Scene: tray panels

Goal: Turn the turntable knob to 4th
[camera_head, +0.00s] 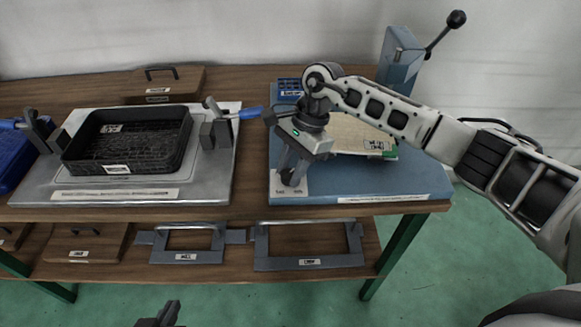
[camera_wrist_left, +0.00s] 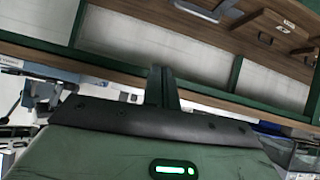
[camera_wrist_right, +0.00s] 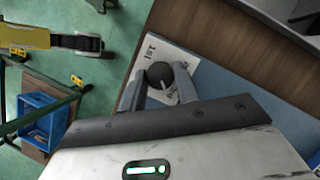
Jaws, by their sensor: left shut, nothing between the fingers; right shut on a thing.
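The turntable knob (camera_wrist_right: 158,72) is a dark round knob with a light pointer line, on a white label plate (camera_wrist_right: 150,52). In the right wrist view "1ST" reads near the plate's upper corner; another label is partly hidden by a finger. My right gripper (camera_wrist_right: 163,88) is shut on the knob, one finger on each side. In the head view my right gripper (camera_head: 291,176) reaches down at the front left corner of the blue base (camera_head: 400,185). My left gripper (camera_head: 163,316) is shut and empty at the bottom edge, below and in front of the bench; its closed fingers show in the left wrist view (camera_wrist_left: 161,88).
A black mesh tray (camera_head: 130,165) sits in a grey fixture (camera_head: 215,180) with clamps to the left. A blue post with a black-knobbed lever (camera_head: 402,60) stands at the back right. Grey handled frames (camera_head: 187,258) lie on the lower shelf. Green floor is open in front.

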